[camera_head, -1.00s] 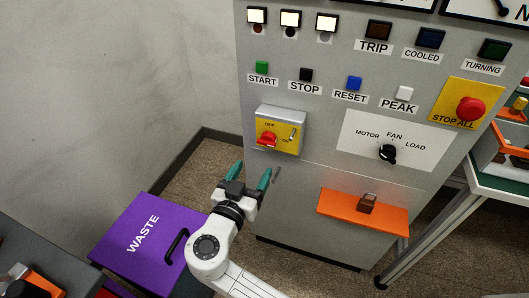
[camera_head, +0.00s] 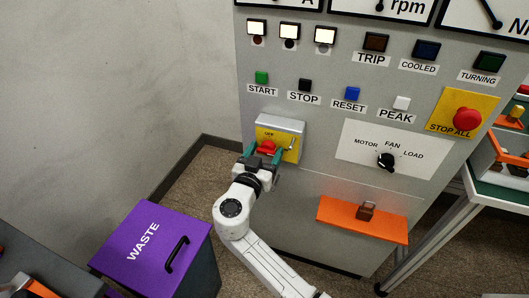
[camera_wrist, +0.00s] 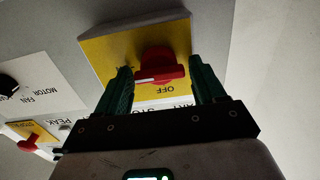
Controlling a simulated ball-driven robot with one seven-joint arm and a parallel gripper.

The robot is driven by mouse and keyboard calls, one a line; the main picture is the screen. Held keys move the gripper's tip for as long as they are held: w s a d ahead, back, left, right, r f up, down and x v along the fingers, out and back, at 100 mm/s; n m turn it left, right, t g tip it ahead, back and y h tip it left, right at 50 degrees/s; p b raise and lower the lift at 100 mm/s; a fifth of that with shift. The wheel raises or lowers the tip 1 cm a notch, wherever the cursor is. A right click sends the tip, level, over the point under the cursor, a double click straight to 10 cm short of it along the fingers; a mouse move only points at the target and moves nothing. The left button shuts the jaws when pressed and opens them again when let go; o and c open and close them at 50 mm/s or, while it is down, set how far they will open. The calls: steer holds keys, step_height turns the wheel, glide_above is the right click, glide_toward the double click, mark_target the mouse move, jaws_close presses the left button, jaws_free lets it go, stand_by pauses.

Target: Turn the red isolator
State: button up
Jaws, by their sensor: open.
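The red isolator (camera_head: 267,147) is a red rotary handle on a yellow plate (camera_head: 290,152) on a grey box fixed to the cabinet front. In the wrist view the red handle (camera_wrist: 158,66) lies crosswise, with the OFF label close to it. My gripper (camera_head: 263,155) is at the box, its green fingers on either side of the handle. In the wrist view my gripper (camera_wrist: 163,85) is open, with a gap between each finger and the handle. The ON label is hidden from me.
The cabinet (camera_head: 300,190) carries labelled buttons, a selector knob (camera_head: 386,161), a red STOP ALL button (camera_head: 467,120) and a protruding orange shelf (camera_head: 362,220) at lower right. A purple WASTE bin (camera_head: 150,245) stands at lower left. A table with orange bins is at right.

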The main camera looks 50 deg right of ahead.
steer(key=c, duration=0.8)
steer(key=n+b, duration=0.1)
steer(key=n, duration=0.3)
steer(key=shift+w+b, duration=0.1)
steer(key=shift+b, duration=0.3)
steer(key=n, duration=0.5)
steer(key=n+p, duration=0.1)
steer(key=n, duration=0.3)
steer(key=shift+w+a+n, duration=0.1)
steer(key=shift+n, duration=0.2)
steer(key=shift+f+n+p, duration=0.15)
steer(key=shift+n+p, duration=1)
steer(key=shift+n, duration=1.05)
